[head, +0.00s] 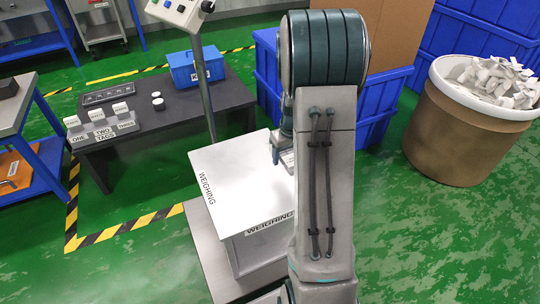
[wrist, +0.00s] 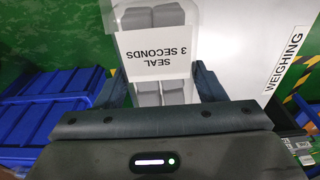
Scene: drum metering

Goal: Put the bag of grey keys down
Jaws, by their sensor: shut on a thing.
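The bag of grey keys (wrist: 160,18) is a pale, see-through bag with grey blocks inside and a label reading "SEAL 3 SECONDS". In the wrist view it lies between the two dark fingers of my gripper (wrist: 158,84), which is shut on it. The white weighing table (head: 232,172) is beneath or beside the bag, and its top also shows in the wrist view (wrist: 240,45). In the head view my arm hides most of the gripper and bag near the table's far right part. I cannot tell whether the bag touches the tabletop.
A low dark bench (head: 165,122) with labelled tags and a blue box (head: 196,70) stands left of the weighing table. Blue crates (head: 268,75) stand behind it. A brown drum (head: 450,135) full of pale pieces stands at the right.

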